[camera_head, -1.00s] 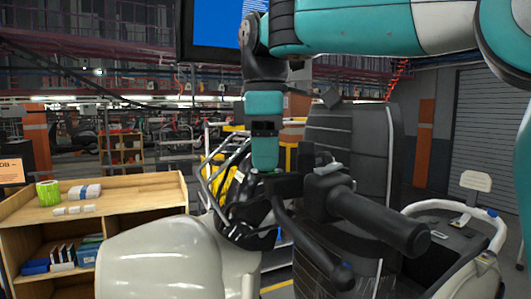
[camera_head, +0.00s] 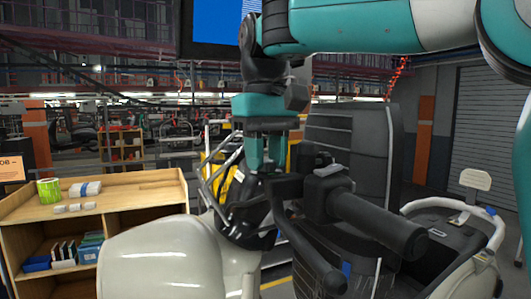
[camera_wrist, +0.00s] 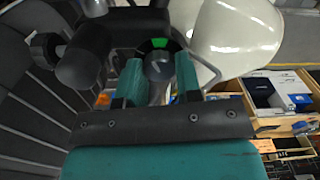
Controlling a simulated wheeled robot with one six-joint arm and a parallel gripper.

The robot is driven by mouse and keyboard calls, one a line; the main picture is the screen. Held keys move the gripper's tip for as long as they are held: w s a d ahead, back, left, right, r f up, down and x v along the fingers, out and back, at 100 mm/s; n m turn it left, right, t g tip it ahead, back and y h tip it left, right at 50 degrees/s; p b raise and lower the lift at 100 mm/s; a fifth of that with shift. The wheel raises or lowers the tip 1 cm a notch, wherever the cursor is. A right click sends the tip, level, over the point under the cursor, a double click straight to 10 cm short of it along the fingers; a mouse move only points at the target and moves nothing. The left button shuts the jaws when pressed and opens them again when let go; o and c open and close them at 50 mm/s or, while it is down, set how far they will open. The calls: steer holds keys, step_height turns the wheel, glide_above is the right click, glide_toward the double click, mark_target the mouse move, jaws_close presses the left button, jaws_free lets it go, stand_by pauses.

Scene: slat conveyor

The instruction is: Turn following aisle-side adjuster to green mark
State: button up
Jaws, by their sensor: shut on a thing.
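The adjuster is a dark round knob (camera_wrist: 158,69) on the handlebar assembly of a pale-bodied vehicle (camera_head: 170,262). In the wrist view, a bright green mark (camera_wrist: 160,43) shows on the dark dial just beyond the knob. My gripper (camera_wrist: 159,72) has its two teal fingers on either side of the knob and is shut on it. In the head view, my gripper (camera_head: 266,166) points down at the handlebar, and its fingers hide the knob. I cannot make out a pointer on the knob.
A black handle grip (camera_head: 380,222) sticks out to the right, close to my gripper. A dark ribbed seat-like panel (camera_head: 350,135) stands behind it. A wooden shelf unit (camera_head: 120,192) with small boxes is at the left. Another vehicle (camera_head: 450,240) stands at the right.

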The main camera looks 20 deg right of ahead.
steer(key=shift+m, duration=2.1)
steer(key=o, duration=0.9)
steer(key=shift+o, duration=0.2)
steer(key=shift+r, duration=0.1)
step_height(320, 180, up, 6)
steer(key=p, duration=0.6)
steer(key=shift+w, duration=0.1)
steer(key=shift+w+r, duration=0.1)
steer(key=shift+r, duration=0.85)
step_height(320, 180, up, 9)
glide_above(266, 160)
steer(key=shift+w+r, duration=0.15)
steer(key=shift+r, duration=0.05)
